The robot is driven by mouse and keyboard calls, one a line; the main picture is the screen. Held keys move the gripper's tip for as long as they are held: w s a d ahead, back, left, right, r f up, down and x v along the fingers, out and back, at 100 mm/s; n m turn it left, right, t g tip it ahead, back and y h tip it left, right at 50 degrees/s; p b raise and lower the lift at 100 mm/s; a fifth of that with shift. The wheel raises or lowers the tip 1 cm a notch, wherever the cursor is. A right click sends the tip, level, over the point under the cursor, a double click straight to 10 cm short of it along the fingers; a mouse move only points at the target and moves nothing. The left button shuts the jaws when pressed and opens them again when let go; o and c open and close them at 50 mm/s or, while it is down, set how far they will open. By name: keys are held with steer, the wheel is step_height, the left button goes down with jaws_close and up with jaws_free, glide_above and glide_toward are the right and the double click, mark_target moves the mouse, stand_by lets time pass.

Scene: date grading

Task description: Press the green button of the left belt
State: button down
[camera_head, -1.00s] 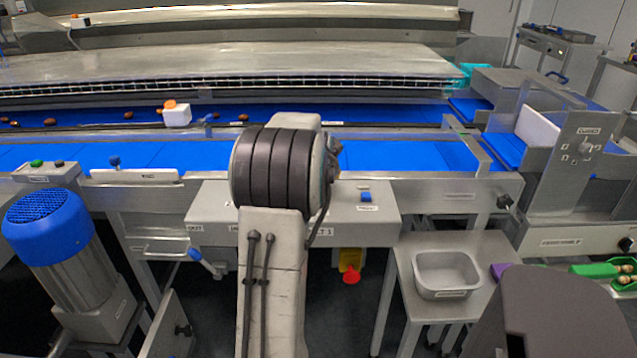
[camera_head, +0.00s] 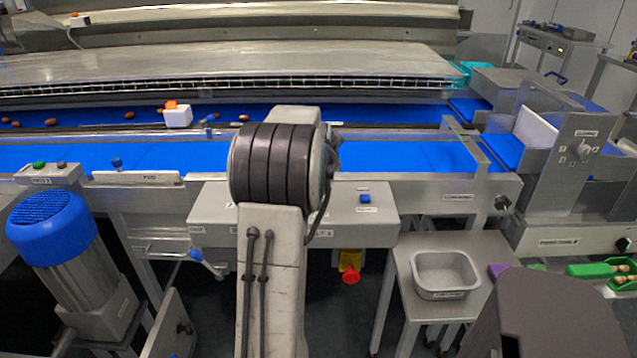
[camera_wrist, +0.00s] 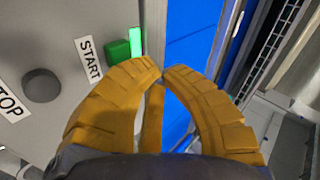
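In the wrist view, a green button (camera_wrist: 118,51) sits beside a START label (camera_wrist: 88,59) on a grey panel (camera_wrist: 60,20), with a lit green strip (camera_wrist: 136,41) next to it. A dark round button (camera_wrist: 41,85) is by the STOP label (camera_wrist: 10,101). My gripper (camera_wrist: 162,70) has its yellow fingertips together, just right of the green button in the picture; contact cannot be told. In the head view, my arm hides my gripper. A green button (camera_head: 39,165) and a dark one show on a small box (camera_head: 48,174) at the far left; whether it is the same panel is unclear.
Blue belts (camera_head: 400,157) run across behind my arm, with several dates on the rear one. A grey control box (camera_head: 340,225) with a blue button (camera_head: 365,198) stands behind my arm. A blue motor (camera_head: 55,230) is at left, a metal tray (camera_head: 446,273) at right.

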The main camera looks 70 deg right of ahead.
steer(key=shift+r+p, duration=1.15)
steer(key=shift+r, duration=0.8)
steer(key=shift+w+a, duration=0.25)
steer(key=w+a+r+n+t+y+p, duration=0.25)
steer(key=w+a+n, duration=0.55)
steer(key=w+a, duration=0.7)
steer(key=w+a+r+n+y, duration=0.1)
steer(key=a+n, duration=0.2)
steer(key=a, duration=0.6)
steer(key=w+a+r+n+y, duration=0.1)
steer(key=a+n+y, duration=0.15)
steer(key=a, duration=0.55)
steer(key=s+a+f+n+y, duration=0.1)
steer(key=s+a+n, duration=0.2)
steer(key=a+n, duration=0.2)
steer(key=s+a+f+n+y+p, duration=0.1)
steer(key=s+a+n, duration=0.3)
steer(key=a, duration=0.7)
steer(key=s+a+f+n+y+p, duration=0.1)
steer(key=s+a+n, duration=0.3)
steer(key=a+n, duration=0.2)
steer(key=shift+s+a+g, duration=0.2)
steer(key=shift+a+g, duration=0.25)
steer(key=shift+a, duration=0.55)
